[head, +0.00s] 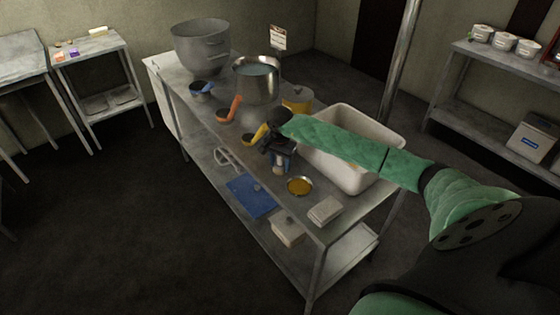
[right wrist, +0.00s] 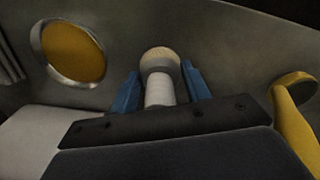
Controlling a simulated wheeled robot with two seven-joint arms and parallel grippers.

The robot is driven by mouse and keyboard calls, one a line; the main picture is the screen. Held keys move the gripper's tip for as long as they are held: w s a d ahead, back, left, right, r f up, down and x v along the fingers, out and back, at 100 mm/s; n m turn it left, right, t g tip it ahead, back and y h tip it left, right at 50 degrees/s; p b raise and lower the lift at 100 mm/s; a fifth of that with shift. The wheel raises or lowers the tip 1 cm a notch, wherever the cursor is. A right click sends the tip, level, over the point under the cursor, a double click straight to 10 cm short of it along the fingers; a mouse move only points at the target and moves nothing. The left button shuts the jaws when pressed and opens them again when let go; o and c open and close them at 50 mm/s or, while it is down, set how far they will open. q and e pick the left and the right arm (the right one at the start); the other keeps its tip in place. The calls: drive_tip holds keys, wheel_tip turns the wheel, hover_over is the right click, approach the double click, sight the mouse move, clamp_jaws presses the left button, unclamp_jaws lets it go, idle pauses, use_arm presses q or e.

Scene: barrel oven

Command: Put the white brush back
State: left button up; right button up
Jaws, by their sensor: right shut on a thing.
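My right gripper (head: 278,160) is above the near half of the metal table (head: 318,222), between the yellow-handled ladle and the small golden dish. In the right wrist view its blue fingers (right wrist: 160,92) are shut on the white brush (right wrist: 159,90), one finger on each side. The brush has a pale shaft and a tan bristle end pointing away from the wrist. In the head view the brush (head: 279,170) shows as a small pale end below the fingers. I cannot tell whether it touches the tabletop. My left gripper is not in view.
A golden dish (head: 299,187) and a grey box (head: 325,211) are near the front. A white tub (head: 350,178) stands right, under my arm. Ladles with yellow (head: 259,134), orange (head: 235,108) and blue handles lie left, with a steel pot (head: 257,80) behind.

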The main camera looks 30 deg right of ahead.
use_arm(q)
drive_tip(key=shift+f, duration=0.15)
use_arm(e)
drive_tip(key=shift+f, duration=0.1)
drive_tip(key=shift+f, duration=0.1)
drive_tip(key=o, duration=0.9)
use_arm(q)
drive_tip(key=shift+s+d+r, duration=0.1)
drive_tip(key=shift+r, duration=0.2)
use_arm(e)
drive_tip(key=shift+o, duration=0.2)
